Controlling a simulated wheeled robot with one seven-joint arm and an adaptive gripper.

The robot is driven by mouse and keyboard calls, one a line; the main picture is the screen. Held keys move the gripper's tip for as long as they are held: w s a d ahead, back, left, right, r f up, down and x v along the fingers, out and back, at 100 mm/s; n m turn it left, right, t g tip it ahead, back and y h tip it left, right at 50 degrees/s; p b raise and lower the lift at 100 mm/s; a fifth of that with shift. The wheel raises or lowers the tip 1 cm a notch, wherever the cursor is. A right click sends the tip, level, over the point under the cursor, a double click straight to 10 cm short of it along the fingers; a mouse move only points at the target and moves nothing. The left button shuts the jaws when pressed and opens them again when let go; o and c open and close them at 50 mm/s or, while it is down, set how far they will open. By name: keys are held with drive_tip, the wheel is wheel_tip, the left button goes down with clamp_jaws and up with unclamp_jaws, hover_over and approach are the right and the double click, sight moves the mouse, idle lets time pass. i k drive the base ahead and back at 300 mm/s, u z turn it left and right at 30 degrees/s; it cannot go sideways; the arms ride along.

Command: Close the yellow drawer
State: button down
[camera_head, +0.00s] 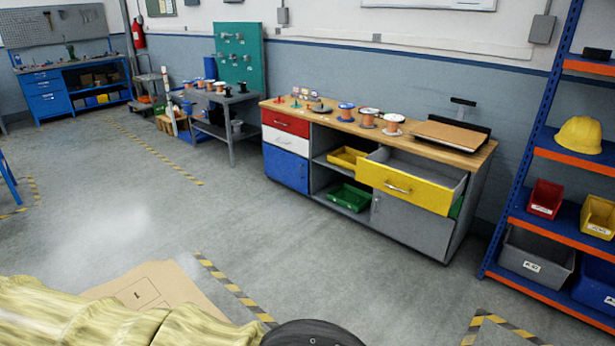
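The yellow drawer (405,189) is at the upper right of the workbench cabinet (433,232). It is pulled well out, and its grey open inside shows from above. A metal handle (398,189) is on its yellow front. My gripper does not show in this view. A yellowish sleeve-like covering, perhaps part of my arm, crosses the bottom left, with a dark round part at the bottom centre. Both are well apart from the drawer, with floor between.
Red (286,123), white (286,140) and blue (285,167) drawer fronts are closed at the cabinet's left. Wire spools (345,112) stand on its top. A blue shelf rack (544,150) stands at right. A cardboard sheet (160,287) lies on the near floor. The floor before the cabinet is clear.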

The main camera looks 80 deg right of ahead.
sight(433, 186)
drive_tip(key=z, duration=3.35)
drive_tip(key=k, duration=0.6)
drive_tip(key=z, duration=0.85)
drive_tip(key=i, duration=2.05)
drive_tip(key=u, duration=1.1)
drive_tip(key=i, duration=0.55)
drive_tip(key=u, duration=0.6)
